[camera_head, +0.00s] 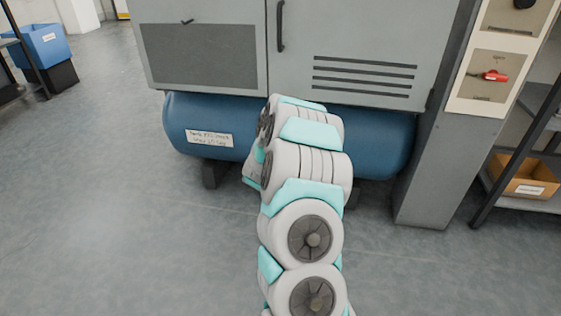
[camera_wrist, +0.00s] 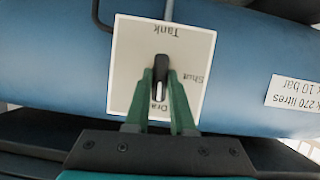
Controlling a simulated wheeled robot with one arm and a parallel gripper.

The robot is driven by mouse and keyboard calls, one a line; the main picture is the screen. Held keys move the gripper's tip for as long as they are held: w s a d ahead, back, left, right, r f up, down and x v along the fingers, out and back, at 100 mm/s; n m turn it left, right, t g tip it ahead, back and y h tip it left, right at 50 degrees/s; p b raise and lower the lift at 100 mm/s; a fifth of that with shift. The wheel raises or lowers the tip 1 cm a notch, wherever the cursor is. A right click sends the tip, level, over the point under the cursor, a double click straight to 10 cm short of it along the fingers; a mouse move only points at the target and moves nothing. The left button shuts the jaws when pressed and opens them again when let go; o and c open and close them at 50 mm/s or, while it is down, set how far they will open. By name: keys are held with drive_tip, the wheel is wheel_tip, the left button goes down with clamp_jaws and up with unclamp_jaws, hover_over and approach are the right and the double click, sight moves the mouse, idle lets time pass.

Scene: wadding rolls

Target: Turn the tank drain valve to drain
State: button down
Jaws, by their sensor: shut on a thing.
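The drain valve's black lever (camera_wrist: 160,72) sits on a cream plate (camera_wrist: 127,65) on the blue tank in the wrist view. The plate reads upside down: "Tank" at the top, "Shut" at the right, and a partly hidden "Dra..." at the bottom. The lever lies nearly upright in the picture, in line with "Tank" and "Dra...". My gripper (camera_wrist: 162,88) has its green fingers on both sides of the lever, shut on it. In the head view the blue tank (camera_head: 385,145) lies under a grey cabinet; my arm hides the valve and gripper there.
The grey cabinet (camera_head: 365,45) overhangs the tank. A grey post with a panel holding a red handle (camera_head: 490,75) stands at the right, beside a shelf with an orange bin (camera_head: 530,180). A blue bin (camera_head: 45,42) is at far left. The left floor is clear.

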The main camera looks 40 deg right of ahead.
drive_tip(key=shift+m+b, duration=0.3)
idle(0.4)
drive_tip(key=c, duration=0.8)
unclamp_jaws()
drive_tip(key=shift+o, duration=0.2)
drive_tip(key=p+v, duration=0.1)
drive_tip(key=v, duration=0.6)
drive_tip(key=shift+s+a+r, duration=0.2)
drive_tip(key=shift+s, duration=0.1)
